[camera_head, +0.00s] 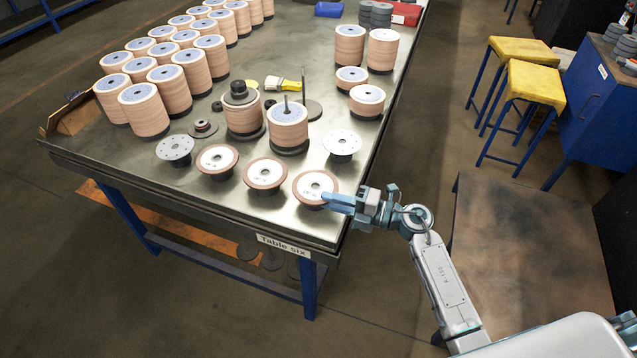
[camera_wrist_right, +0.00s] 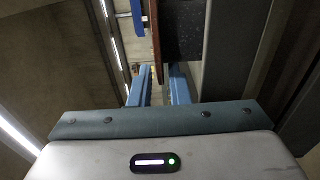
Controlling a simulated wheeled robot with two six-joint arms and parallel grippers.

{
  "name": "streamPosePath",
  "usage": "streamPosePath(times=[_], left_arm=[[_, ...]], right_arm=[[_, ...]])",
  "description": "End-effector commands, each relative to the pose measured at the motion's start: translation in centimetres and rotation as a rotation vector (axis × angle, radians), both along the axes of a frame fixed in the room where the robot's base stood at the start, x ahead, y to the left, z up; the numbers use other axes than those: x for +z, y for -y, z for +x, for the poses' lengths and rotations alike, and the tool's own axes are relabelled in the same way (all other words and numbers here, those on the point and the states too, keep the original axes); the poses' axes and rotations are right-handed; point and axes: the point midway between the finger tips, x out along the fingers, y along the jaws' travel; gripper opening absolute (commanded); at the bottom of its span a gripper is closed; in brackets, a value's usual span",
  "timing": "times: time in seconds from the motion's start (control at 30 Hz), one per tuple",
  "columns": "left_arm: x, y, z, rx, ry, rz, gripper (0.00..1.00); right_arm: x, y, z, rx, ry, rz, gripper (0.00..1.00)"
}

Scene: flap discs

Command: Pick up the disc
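Three flap discs with pale centres and brown rims sit in a row along the table's near edge: a left one (camera_head: 217,159), a middle one (camera_head: 265,173) and a right one (camera_head: 314,187). Each rests raised on a dark support. My right gripper (camera_head: 338,202) is at the right rim of the right disc, its blue fingers level with it. In the right wrist view the fingers (camera_wrist_right: 160,88) are apart, with a thin brown edge (camera_wrist_right: 157,45) running edge-on in line with the gap. Whether either finger touches it cannot be told. My left gripper is not in view.
The metal table (camera_head: 200,195) carries several disc stacks (camera_head: 144,110) at the back left. A grey plate (camera_head: 342,143) and a tall stack (camera_head: 288,125) stand behind the discs. A yellow brush (camera_head: 284,84) lies farther back. Yellow stools (camera_head: 535,82) stand right, off the table.

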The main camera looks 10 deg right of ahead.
Motion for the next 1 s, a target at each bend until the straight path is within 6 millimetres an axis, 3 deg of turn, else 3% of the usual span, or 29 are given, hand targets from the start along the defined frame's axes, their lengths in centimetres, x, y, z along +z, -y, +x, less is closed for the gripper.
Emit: streamPosePath(times=[0.27,0.37,0.4,0.77,1.0], left_arm=[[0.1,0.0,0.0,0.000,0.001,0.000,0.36],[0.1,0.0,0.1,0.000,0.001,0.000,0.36],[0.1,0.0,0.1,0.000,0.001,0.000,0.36],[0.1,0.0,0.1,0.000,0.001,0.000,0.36],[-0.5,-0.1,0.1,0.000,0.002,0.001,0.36]], right_arm=[[-0.1,-0.4,0.2,0.000,0.000,-0.001,0.16],[-0.1,-0.3,0.2,0.000,0.000,-0.001,0.01],[-0.1,-0.3,0.2,0.000,0.000,-0.001,0.00],[0.1,-0.3,0.2,0.000,0.002,-0.001,0.00],[1.8,-0.3,0.2,0.001,0.004,-0.001,0.00]])
